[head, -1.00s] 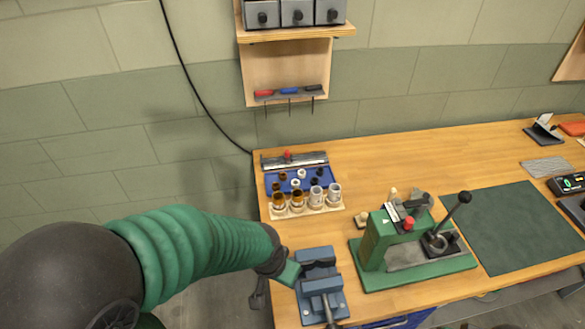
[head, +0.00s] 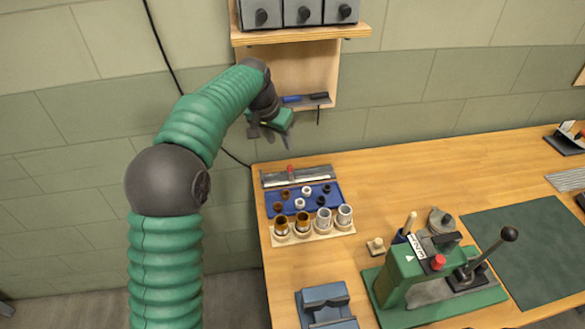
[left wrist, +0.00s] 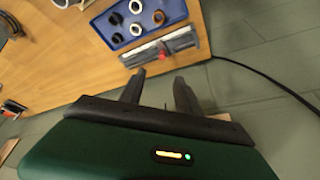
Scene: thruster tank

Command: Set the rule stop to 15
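The rule (head: 298,177) lies at the back left corner of the bench, with a small red stop (head: 290,169) on it. Its scale marks are too small to read. The rule also shows in the left wrist view (left wrist: 172,44), beyond the fingertips. My left gripper (head: 268,133) is raised near the wall, behind and above the rule, pointing down. In the left wrist view its two fingers (left wrist: 160,92) are apart with nothing between them. It does not touch the rule. My right gripper is not in view.
A blue tray (head: 269,212) with small rings and a wooden block of cups (head: 312,236) stand just in front of the rule. A green press (head: 400,270) and a blue vise (head: 325,303) stand nearer. A tool rack and shelf (head: 300,36) are close to my left arm.

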